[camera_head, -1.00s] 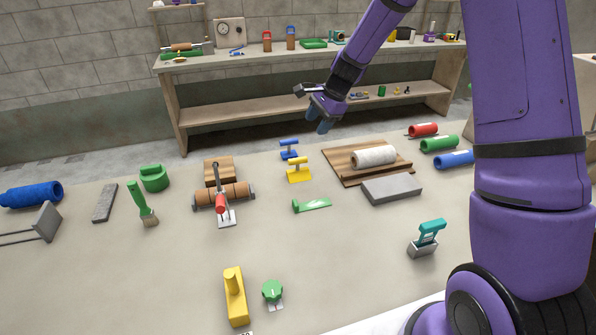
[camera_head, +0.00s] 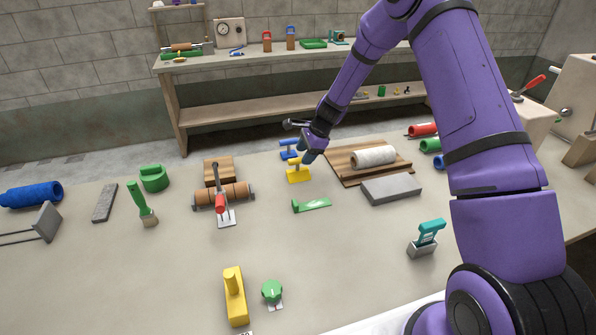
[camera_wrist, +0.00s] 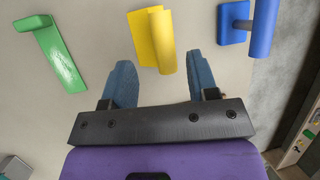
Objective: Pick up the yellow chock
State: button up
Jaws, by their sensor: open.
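The yellow chock (camera_head: 298,175), a flat plate with a raised round handle, lies on the table in the middle of the head view. In the wrist view the yellow chock (camera_wrist: 144,42) is at top centre, and its handle end shows between the two blue fingers. My gripper (camera_head: 307,157) is over the table just above and right of it in the head view. In the wrist view my gripper (camera_wrist: 160,62) is open with nothing held. I cannot tell how high the fingertips are above the chock.
A similar blue piece (camera_head: 288,154) stands just behind the chock, and a green one (camera_head: 312,205) lies in front. A wooden board (camera_head: 342,168) with a white roller is close on the right. Another yellow tool (camera_head: 236,300) lies near the front. Bare table lies left of the chock.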

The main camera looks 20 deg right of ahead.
aim_at(298, 160)
jog(key=shift+w+x, duration=0.15)
jog(key=shift+x, duration=1)
jog(key=shift+w+x, duration=0.1)
jog(key=shift+x, duration=1.05)
jog(key=shift+r, duration=0.1)
grip_shut()
